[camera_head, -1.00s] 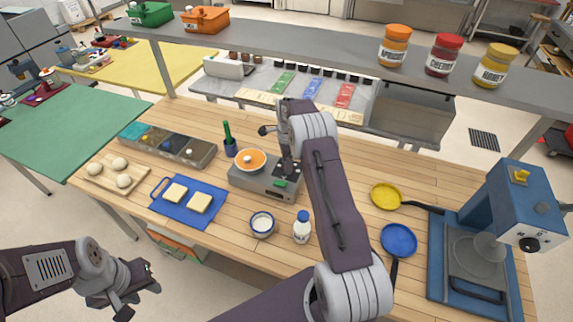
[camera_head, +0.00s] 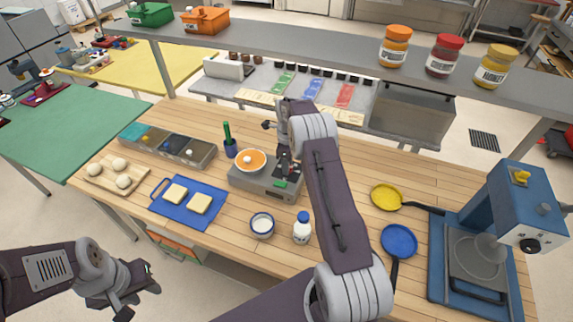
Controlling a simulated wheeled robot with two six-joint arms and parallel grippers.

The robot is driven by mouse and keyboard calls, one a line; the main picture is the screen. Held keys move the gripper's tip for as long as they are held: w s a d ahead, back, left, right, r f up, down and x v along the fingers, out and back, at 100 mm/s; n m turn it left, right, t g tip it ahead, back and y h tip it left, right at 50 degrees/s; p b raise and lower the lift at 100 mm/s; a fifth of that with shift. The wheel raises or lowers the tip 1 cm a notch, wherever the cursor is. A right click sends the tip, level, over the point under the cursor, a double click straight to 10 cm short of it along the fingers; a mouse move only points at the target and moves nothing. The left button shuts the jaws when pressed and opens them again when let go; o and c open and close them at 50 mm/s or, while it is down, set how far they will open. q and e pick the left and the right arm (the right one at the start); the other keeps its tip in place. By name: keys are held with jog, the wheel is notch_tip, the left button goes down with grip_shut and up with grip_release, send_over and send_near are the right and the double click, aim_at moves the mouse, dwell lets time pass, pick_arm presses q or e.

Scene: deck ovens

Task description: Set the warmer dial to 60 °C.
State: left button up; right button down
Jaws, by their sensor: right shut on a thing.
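The warmer (camera_head: 250,182) is a grey box on the wooden counter, with a white-rimmed orange pan (camera_head: 250,161) on its left part and a small green display (camera_head: 281,184) on it. My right gripper (camera_head: 285,167) reaches down onto the right part of the warmer and is shut on the dial there. The dial and its marks are hidden by the gripper, so its setting cannot be read. My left gripper (camera_head: 140,288) is open and empty at the lower left, in front of the counter and away from the warmer.
A white bottle (camera_head: 302,230) and a small bowl (camera_head: 262,225) stand in front of the warmer. A green-handled tool in a cup (camera_head: 230,147) is at its left. A blue board (camera_head: 215,211) with bread lies left. A shelf (camera_head: 330,57) crosses behind.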

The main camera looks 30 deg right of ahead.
jog(key=shift+s+f, duration=0.15)
jog(key=c, duration=1.1)
grip_release()
jog(key=shift+d, duration=0.1)
jog(key=shift+o, duration=0.4)
jog(key=shift+d, duration=0.15)
notch_tip(320, 180, up, 9)
jog(key=shift+r+b, duration=0.1)
jog(key=shift+b, duration=0.4)
